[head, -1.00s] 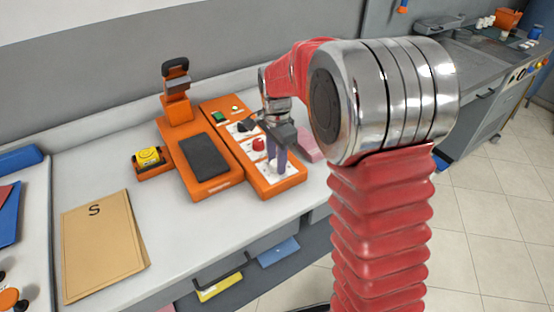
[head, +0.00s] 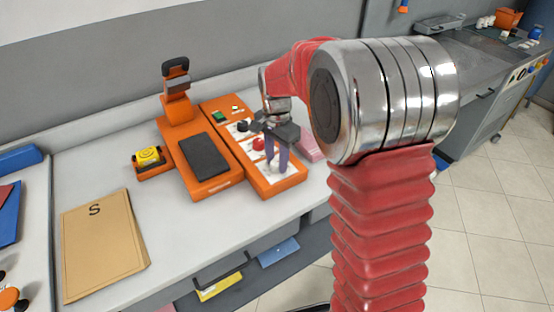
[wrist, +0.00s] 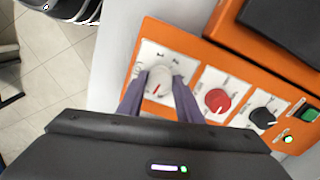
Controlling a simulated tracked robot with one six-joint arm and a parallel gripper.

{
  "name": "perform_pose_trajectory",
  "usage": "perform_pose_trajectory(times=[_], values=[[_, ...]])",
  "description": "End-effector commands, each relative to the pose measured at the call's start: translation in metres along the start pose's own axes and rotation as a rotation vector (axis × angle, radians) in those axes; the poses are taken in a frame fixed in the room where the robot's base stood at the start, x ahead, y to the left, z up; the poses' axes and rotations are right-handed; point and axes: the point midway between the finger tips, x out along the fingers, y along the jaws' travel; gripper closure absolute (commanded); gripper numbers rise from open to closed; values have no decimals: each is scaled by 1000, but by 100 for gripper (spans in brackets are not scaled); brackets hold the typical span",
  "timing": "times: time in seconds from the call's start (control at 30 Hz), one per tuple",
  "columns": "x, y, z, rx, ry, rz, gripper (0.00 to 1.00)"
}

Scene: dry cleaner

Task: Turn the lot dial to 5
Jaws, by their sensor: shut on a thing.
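An orange control box (head: 236,150) on the counter carries a row of knobs on white plates. My gripper (head: 276,166) points down at its near end. In the wrist view my gripper's (wrist: 158,98) two purple fingers are shut on a pale round dial (wrist: 159,80), one on each side. A short red mark shows on the dial, toward its lower side in that view. Small marks surround it on the plate, too small to read. A red knob (wrist: 217,101) and a black knob (wrist: 262,117) sit beside it, apart from the fingers. In the head view the fingers mostly hide the pale dial.
An orange press with a dark pad (head: 205,158) adjoins the box. A yellow roll (head: 149,156) sits at its left. An envelope marked S (head: 97,245) lies at the counter's front left. A pink block (head: 311,149) is close behind my gripper.

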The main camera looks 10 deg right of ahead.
Motion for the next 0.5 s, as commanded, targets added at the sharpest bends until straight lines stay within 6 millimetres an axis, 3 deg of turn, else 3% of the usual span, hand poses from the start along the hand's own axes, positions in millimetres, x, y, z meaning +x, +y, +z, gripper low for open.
perform_pose_trajectory(times=[0.5], values=[[-1,-2,-1,-416,3,-5,90]])
